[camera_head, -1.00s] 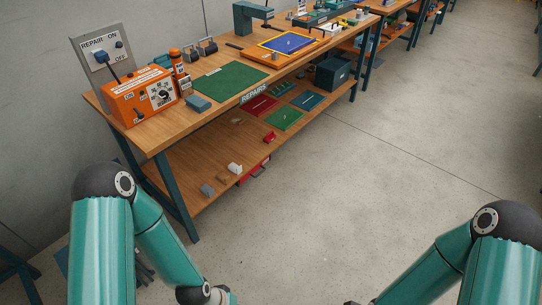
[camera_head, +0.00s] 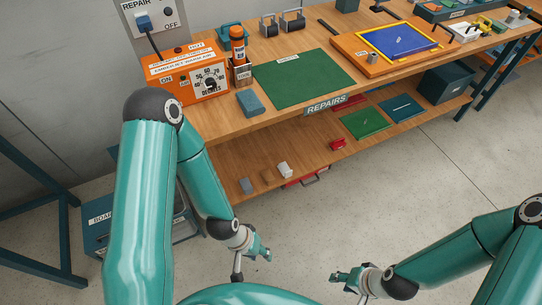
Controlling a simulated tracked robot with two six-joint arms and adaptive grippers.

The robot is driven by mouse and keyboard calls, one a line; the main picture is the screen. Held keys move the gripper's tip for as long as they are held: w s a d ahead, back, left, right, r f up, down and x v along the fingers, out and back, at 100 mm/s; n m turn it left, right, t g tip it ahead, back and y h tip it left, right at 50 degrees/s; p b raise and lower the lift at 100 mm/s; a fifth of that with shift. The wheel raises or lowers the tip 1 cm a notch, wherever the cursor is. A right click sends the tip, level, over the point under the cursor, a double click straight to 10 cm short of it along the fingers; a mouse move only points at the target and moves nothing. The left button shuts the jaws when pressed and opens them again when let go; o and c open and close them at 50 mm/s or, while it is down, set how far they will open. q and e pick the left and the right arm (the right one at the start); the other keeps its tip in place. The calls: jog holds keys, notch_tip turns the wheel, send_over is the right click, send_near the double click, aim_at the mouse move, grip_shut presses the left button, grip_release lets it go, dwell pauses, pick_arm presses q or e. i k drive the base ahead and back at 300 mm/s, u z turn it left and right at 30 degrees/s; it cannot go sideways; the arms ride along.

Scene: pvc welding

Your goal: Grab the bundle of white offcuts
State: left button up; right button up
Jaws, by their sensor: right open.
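A small white bundle (camera_head: 285,169) sits on the lower wooden shelf of the bench, near its front edge; it looks like the white offcuts, but single pieces are too small to tell. My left gripper (camera_head: 262,250) is low in front of the bench, short of the shelf and below the white bundle in the picture. Its jaw opening is not clear. My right gripper (camera_head: 343,282) is open and empty, further to the right over the floor. Neither gripper touches the bundle.
Beside the bundle lie a brown block (camera_head: 267,176) and a grey block (camera_head: 246,185); a red block (camera_head: 338,144) lies further right. The upper bench top (camera_head: 215,122) overhangs the shelf. A blue box (camera_head: 97,222) stands at the left. The floor (camera_head: 430,180) at right is clear.

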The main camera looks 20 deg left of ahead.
aim_at(285, 169)
jog(key=u, duration=0.45)
jog(key=i, duration=0.9)
jog(key=u, duration=0.75)
jog(key=k, duration=0.8)
jog(key=u, duration=0.2)
jog(key=i, duration=0.85)
jog(key=z, duration=0.05)
